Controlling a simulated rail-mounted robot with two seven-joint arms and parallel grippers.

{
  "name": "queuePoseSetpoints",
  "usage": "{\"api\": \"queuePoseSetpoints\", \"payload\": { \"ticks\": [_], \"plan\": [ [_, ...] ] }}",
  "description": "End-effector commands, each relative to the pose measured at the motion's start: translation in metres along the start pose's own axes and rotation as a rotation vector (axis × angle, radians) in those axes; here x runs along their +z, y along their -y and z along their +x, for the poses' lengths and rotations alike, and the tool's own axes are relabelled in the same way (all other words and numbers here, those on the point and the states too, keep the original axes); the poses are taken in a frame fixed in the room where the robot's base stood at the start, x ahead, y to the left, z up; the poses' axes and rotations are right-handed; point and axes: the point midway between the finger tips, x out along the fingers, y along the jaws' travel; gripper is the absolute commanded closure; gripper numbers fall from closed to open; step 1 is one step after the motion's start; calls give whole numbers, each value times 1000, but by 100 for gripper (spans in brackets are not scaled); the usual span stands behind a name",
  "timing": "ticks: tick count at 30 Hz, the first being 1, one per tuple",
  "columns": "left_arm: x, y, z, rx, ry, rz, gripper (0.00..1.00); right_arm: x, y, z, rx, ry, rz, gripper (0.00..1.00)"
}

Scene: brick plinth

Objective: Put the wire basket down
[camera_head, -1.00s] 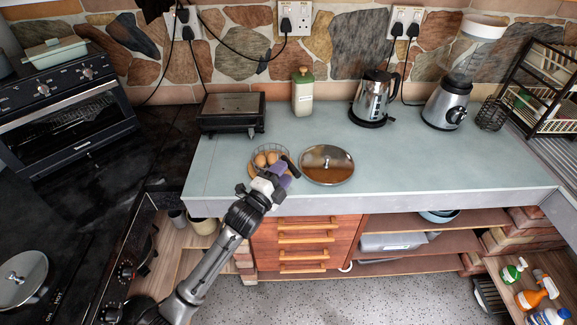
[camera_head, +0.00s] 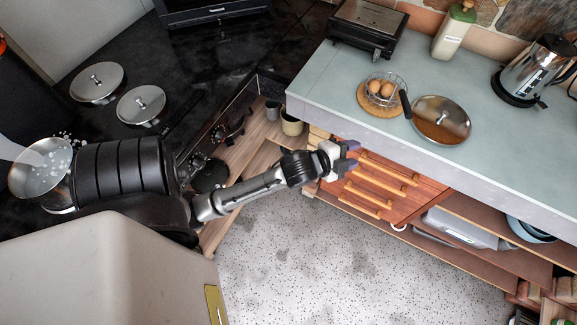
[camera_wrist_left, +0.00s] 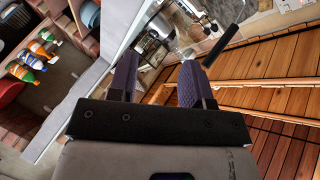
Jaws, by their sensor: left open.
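The wire basket (camera_head: 386,86) holds brown eggs and stands upright on a round wooden board (camera_head: 368,105) on the pale blue-green counter. No gripper touches it. My left gripper (camera_head: 352,155) is open and empty, in front of the counter's edge by the wooden drawers, lower and left of the basket. In the left wrist view its two purple fingers (camera_wrist_left: 157,78) are spread with nothing between them. I cannot make out the basket in that view. My right gripper is in neither view.
A lidded pan (camera_head: 441,120) with a dark handle lies just right of the basket. A black grill (camera_head: 368,28), a bottle (camera_head: 453,30) and a kettle (camera_head: 535,72) stand behind. A hob with pots (camera_head: 40,168) is left. Open floor lies below.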

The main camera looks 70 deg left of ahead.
Motion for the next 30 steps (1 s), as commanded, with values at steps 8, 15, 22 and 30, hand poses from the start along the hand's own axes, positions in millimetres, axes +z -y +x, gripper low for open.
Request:
{"api": "queuePoseSetpoints", "payload": {
  "ticks": [8, 15, 22, 30],
  "plan": [
    [13, -130, -108, 470, 418, -484, 55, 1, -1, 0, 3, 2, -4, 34],
    [14, -172, -180, 634, 707, -678, 55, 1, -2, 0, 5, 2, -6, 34],
    [13, -179, -196, 662, 778, -716, 55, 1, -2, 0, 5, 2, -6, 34],
    [13, -179, -196, 661, 776, -715, 55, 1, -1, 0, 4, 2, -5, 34]
  ]
}}
